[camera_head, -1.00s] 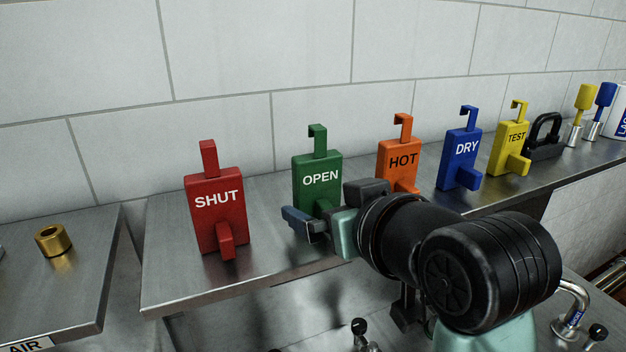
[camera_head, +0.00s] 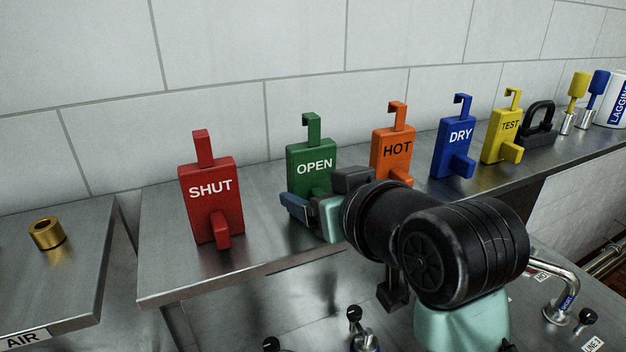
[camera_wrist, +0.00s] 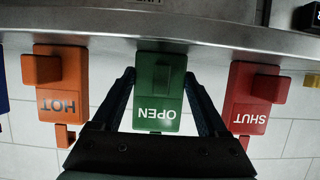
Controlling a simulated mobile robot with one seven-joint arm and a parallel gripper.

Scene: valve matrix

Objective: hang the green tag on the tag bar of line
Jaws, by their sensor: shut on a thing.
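The green tag (camera_head: 310,163), marked OPEN and with a hook on top, stands upright on the steel shelf between the red and orange tags. My gripper (camera_head: 312,207) is at its lower front and shut on it. In the wrist view the green tag (camera_wrist: 158,95) appears upside down, with a finger of my gripper (camera_wrist: 158,76) on each side. My gripper hides its lower part in the head view. No tag bar can be made out clearly.
A red SHUT tag (camera_head: 211,190) stands to the left; an orange HOT tag (camera_head: 393,150), a blue DRY tag (camera_head: 454,145) and a yellow TEST tag (camera_head: 503,135) stand to the right. A brass ring (camera_head: 47,233) is on the left bench. Black-knobbed valves (camera_head: 354,314) are below the shelf.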

